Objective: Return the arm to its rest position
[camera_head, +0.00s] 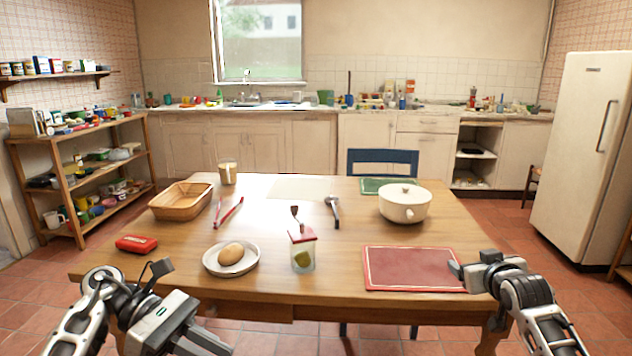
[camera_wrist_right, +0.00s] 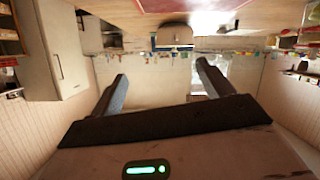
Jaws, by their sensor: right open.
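My right gripper (camera_head: 460,272) is at the right edge of the table, beside the right edge of the red mat (camera_head: 414,268). In the right wrist view, its two fingers (camera_wrist_right: 160,82) are spread wide with nothing between them; that view shows the room upside down. My left gripper (camera_head: 205,342) is low at the front left, in front of the table's near edge. Its fingers run toward the bottom of the head view, and their gap cannot be made out. I see no object in it.
The wooden table (camera_head: 330,232) holds a white pot (camera_head: 404,206), a basket (camera_head: 180,203), a plate (camera_head: 213,265) with a brown egg-shaped item (camera_head: 231,253), a jar (camera_head: 302,255), tongs (camera_head: 229,211) and a red case (camera_head: 136,244). A blue chair (camera_head: 382,156) stands behind.

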